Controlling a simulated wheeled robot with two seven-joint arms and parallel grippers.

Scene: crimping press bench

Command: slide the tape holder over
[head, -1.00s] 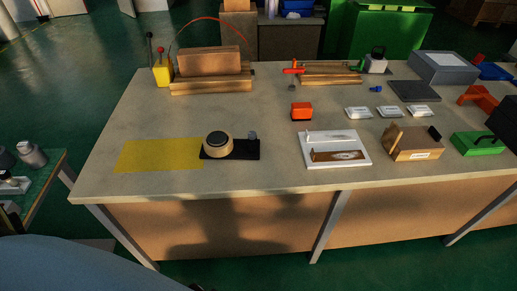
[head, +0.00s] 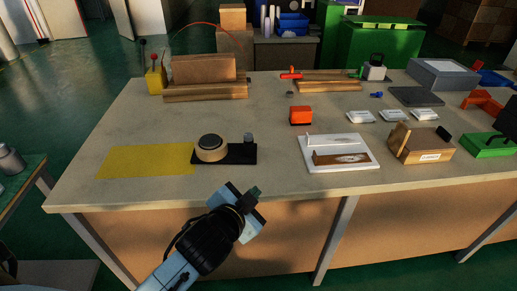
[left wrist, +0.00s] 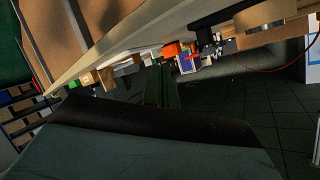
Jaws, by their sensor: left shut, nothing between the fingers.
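The tape holder (head: 238,154) is a flat black base with a tan tape roll with a dark centre (head: 211,149) at its left end and a small grey part at its right. It sits near the bench's front edge, at the right end of a yellow patch (head: 142,162); I cannot tell if it overlaps the patch. Its black base (left wrist: 214,17) and roll also show in the left wrist view. My left gripper (head: 252,194) is shut and empty, in front of the bench edge, apart from the holder. My right gripper is not in view.
A white tray (head: 361,165), a wooden box (head: 420,150) and an orange block (head: 300,116) stand to the right. A wooden block on planks (head: 203,91) and a yellow box with levers (head: 154,80) are behind. The bench around the yellow patch is clear.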

